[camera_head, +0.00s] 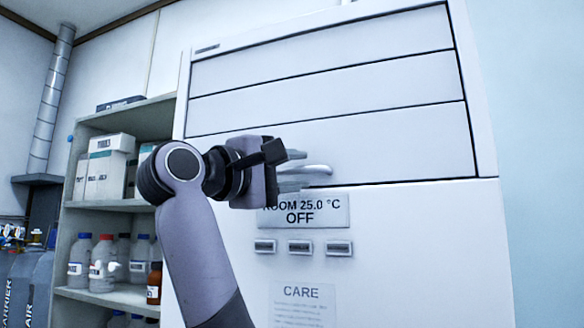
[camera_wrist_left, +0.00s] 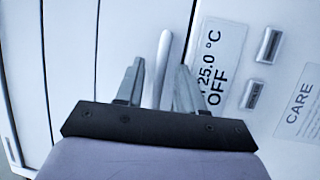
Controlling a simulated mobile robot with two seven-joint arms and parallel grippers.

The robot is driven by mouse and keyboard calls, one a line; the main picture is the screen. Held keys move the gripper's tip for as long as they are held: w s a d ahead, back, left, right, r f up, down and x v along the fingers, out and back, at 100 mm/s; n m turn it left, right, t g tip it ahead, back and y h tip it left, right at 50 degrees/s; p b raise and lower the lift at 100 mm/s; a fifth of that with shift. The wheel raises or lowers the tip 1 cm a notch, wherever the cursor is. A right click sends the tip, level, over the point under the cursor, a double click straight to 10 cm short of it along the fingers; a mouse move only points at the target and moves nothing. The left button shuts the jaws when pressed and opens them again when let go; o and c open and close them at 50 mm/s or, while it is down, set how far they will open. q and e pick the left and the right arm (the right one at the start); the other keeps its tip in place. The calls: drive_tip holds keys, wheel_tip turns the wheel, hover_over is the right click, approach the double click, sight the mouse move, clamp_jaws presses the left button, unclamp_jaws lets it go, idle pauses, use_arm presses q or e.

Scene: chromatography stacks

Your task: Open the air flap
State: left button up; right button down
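The white cabinet front has three stacked panels. I take the lowest panel (camera_head: 405,148), the one with a handle at its lower edge, as the air flap; it looks closed, flush with the front. Its pale bar handle (camera_head: 318,169) shows in the head view beside my left gripper (camera_head: 296,170), whose two grey fingers are spread above and below it. In the left wrist view the handle (camera_wrist_left: 164,50) lies between the separated fingers of the left gripper (camera_wrist_left: 160,82), with a gap on both sides. Contact is not visible. My right gripper is out of view.
Below the handle is a display (camera_head: 304,212) reading room 25.0 °C and OFF, with three small switches (camera_head: 299,247) and a CARE notice (camera_head: 302,304). A shelf (camera_head: 130,206) with boxes and bottles stands left of the cabinet. Gas cylinders (camera_head: 32,285) stand at far left.

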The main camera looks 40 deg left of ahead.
use_arm(q)
clamp_jaws()
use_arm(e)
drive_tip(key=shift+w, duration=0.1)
